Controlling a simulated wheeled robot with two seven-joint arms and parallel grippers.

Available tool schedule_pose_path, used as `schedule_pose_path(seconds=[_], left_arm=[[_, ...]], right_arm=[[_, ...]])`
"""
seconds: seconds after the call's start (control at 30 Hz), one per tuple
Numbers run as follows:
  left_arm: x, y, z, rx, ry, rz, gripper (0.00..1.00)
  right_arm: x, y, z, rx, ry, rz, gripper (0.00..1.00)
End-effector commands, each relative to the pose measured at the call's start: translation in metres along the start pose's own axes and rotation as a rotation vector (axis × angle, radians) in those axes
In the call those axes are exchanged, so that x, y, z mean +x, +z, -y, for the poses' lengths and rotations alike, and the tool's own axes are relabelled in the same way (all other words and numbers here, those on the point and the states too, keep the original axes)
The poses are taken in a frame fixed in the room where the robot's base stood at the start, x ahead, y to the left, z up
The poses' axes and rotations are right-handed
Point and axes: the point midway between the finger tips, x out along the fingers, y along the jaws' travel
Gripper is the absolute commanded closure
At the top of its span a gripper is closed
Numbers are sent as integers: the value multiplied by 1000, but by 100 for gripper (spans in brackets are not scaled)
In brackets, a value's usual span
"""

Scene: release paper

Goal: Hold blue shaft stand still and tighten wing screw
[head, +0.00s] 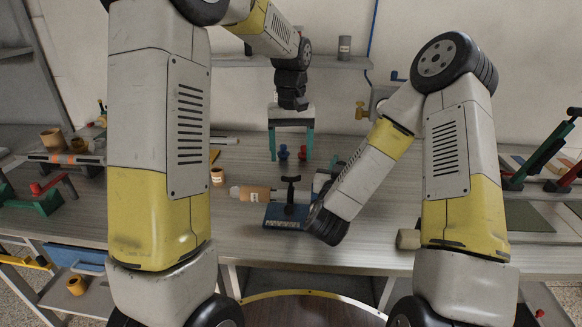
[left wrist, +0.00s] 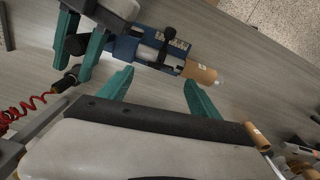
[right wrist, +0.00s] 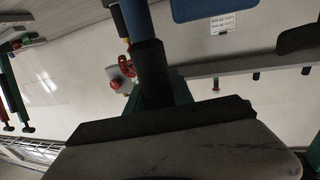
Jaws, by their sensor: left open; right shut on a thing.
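The blue shaft stand (head: 285,217) sits on the table in the head view, with the black wing screw (head: 290,188) upright on it. An orange, white-tipped shaft (head: 255,193) sticks out to its left. In the left wrist view the stand (left wrist: 125,48), wing screw (left wrist: 168,36) and orange shaft end (left wrist: 200,72) lie beyond my fingers. My left gripper (head: 291,158) is open and empty, fingers pointing down, apart from the screw. My right gripper (left wrist: 78,44) is shut on a black-and-blue bar (right wrist: 149,60), apparently the stand's handle. My right wrist hides part of this in the head view.
A grey can (head: 344,46) stands on the shelf. A red coiled cord (left wrist: 22,110) shows in the left wrist view. The table front is partly clear.

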Motion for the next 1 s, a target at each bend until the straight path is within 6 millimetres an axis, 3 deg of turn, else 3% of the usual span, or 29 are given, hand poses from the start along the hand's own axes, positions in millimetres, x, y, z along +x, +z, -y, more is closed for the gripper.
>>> schedule_pose_path(seconds=[0.1,0.3,0.77,0.8,0.9,1.0], left_arm=[[-24,0,-1,1,1,-3,27],[-49,0,0,0,1,-1,27],[-54,0,0,0,0,1,27],[-54,0,0,0,0,1,27],[-54,0,0,0,0,1,27],[-54,0,0,0,0,1,27]], right_arm=[[0,0,0,0,1,0,100],[0,0,0,0,1,0,100],[0,0,0,0,1,0,100],[0,-2,0,4,0,-4,66],[0,-1,0,3,0,-3,46],[0,-1,0,2,0,-2,46]])
